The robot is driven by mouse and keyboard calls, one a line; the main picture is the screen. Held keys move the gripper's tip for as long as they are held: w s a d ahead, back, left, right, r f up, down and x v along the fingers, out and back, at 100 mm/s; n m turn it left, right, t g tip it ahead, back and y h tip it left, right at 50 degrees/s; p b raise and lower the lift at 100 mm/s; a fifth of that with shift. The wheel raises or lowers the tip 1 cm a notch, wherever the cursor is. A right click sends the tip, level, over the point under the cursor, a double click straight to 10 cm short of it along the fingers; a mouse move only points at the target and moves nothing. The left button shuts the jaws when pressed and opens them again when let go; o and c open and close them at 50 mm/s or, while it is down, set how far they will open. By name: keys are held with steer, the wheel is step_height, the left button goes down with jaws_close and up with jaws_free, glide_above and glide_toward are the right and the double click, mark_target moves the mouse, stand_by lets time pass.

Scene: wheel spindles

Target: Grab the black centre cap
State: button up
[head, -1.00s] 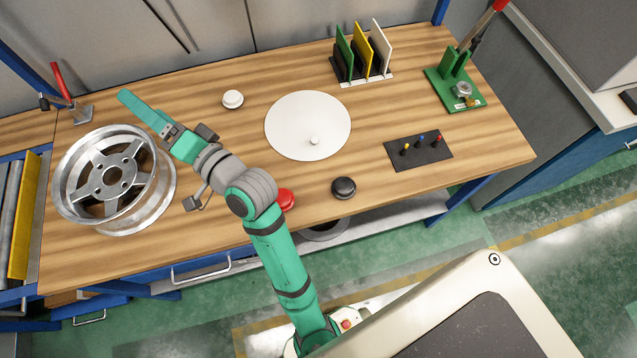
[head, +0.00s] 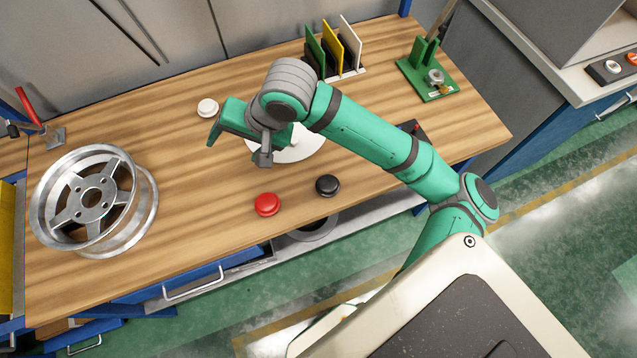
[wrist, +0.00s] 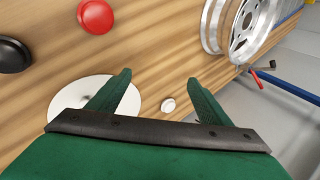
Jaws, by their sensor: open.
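The black centre cap (head: 327,185) lies near the front edge of the wooden bench, just right of the red cap (head: 267,204). In the wrist view the black cap (wrist: 13,54) is at the left edge, partly cut off, with the red cap (wrist: 96,16) beside it. My gripper (head: 213,135) is above the bench, behind and to the left of the black cap, apart from it. In the wrist view its two green fingers (wrist: 158,90) are spread and empty. A white cap (head: 207,108) lies farther back.
A silver wheel (head: 92,200) stands on the left of the bench (head: 190,170). A white disc (head: 300,150) is partly hidden by my arm. A rack of coloured plates (head: 335,50) and a green fixture (head: 428,75) stand at the back right.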

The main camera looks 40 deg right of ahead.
steer(key=s+d+f+m+g+h, duration=0.2)
steer(key=s+d+g, duration=0.1)
steer(key=s+d, duration=0.4)
steer(key=s+d+f+m+g+h, duration=0.1)
steer(key=s+d+f+g+h, duration=0.1)
steer(key=s+d, duration=0.5)
glide_above(328, 183)
step_height(328, 183, down, 4)
steer(key=shift+w+r+m, duration=0.1)
steer(key=shift+w+m, duration=0.05)
steer(key=shift+m, duration=0.15)
steer(key=shift+f, duration=3.2)
steer(key=shift+c, duration=0.5)
steer(key=c, duration=1)
